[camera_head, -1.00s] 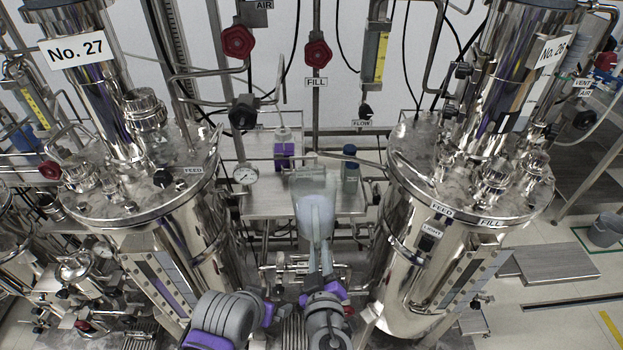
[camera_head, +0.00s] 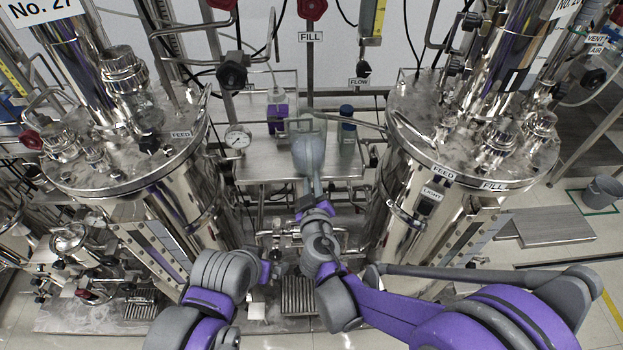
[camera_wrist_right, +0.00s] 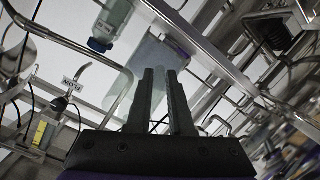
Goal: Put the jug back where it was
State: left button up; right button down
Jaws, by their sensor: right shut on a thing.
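The jug (camera_head: 308,153) is a pale translucent vessel in the middle of the head view. It appears over the steel shelf (camera_head: 253,170) between the two tanks; whether it touches the shelf I cannot tell. My right gripper (camera_head: 312,190) is shut on the jug from the near side. In the right wrist view the two dark fingers (camera_wrist_right: 160,85) rise close together, with a pale translucent shape beside them. My left gripper (camera_head: 272,270) is low, left of the right arm, apart from the jug; its jaws are not clear.
A purple-labelled bottle (camera_head: 277,112) stands at the shelf's back left, and a blue-capped bottle (camera_head: 347,122) at its right. The left tank (camera_head: 170,205) and right tank (camera_head: 410,215) flank the shelf closely. A gauge (camera_head: 238,138) sits at the shelf's left edge.

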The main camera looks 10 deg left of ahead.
jog(key=w+f, duration=0.1)
jog(key=w+a+f, duration=0.1)
jog(key=w, duration=0.1)
jog(key=shift+f, duration=0.2)
jog(key=shift+d, duration=0.1)
jog(key=c, duration=0.8)
grip_release()
jog(key=v, duration=1.2)
jog(key=shift+b, duration=0.3)
jog(key=shift+d, duration=0.1)
